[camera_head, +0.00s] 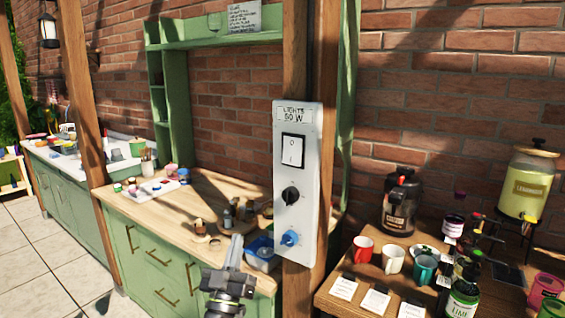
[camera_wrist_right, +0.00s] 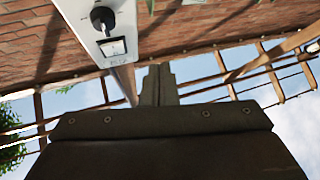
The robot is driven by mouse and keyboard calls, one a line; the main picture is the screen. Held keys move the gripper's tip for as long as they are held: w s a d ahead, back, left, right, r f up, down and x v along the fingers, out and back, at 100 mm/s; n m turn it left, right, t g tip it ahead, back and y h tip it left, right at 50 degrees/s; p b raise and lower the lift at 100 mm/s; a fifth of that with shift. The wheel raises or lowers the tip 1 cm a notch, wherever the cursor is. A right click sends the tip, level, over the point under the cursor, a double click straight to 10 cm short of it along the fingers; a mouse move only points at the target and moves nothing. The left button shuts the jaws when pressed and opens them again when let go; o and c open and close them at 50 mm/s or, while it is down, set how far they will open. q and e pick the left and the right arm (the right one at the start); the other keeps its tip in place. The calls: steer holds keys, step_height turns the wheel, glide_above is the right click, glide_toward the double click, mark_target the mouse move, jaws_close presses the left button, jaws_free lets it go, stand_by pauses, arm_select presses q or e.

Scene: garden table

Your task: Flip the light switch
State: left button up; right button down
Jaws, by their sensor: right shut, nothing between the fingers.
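The white panel (camera_head: 283,220) labelled "LIGHTS 50 W" is fixed to a wooden post. Its light switch (camera_head: 292,150) is a white rocker in a black frame, marked 0 above and a stroke below. A black knob (camera_head: 290,195) and a blue knob (camera_head: 289,238) sit under it. My right gripper (camera_head: 236,240) is shut and empty, pointing up, left of the panel's lower end in the head view. In the right wrist view its shut fingers (camera_wrist_right: 160,82) are apart from the panel (camera_wrist_right: 93,41), where the switch (camera_wrist_right: 113,47) also shows. My left gripper is not in view.
A wooden counter (camera_head: 185,205) with a blue container (camera_head: 262,252) and small items lies behind my right gripper. At right, a table holds mugs (camera_head: 393,259), a coffee maker (camera_head: 400,200), bottles and a lemonade dispenser (camera_head: 527,185). The space in front of the rocker looks clear.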

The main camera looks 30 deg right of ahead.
mark_target(291, 157)
steer(key=s+d+r+m+g+h, duration=0.1)
steer(key=s+r+m+g+h, duration=0.3)
steer(key=r+m+g, duration=0.3)
step_height(291, 157, up, 3)
steer(key=shift+d+f+m+g+h+p, duration=0.2)
steer(key=shift+d+m+g+h+p, duration=0.15)
steer(key=shift+g+h, duration=0.45)
steer(key=shift+s+d, duration=0.1)
steer(key=p+x, duration=0.1)
steer(key=x, duration=0.3)
steer(key=d+f+p+x, duration=0.1)
steer(key=p+x, duration=0.1)
steer(key=x, duration=0.2)
steer(key=f+p+x, duration=0.1)
steer(key=p+x, duration=0.1)
steer(key=x, duration=0.2)
steer(key=shift+w+d+r, duration=0.1)
steer(key=shift+w+d, duration=0.25)
steer(key=shift+w, duration=0.05)
steer(key=shift+w+d, duration=0.15)
steer(key=shift+d, duration=0.15)
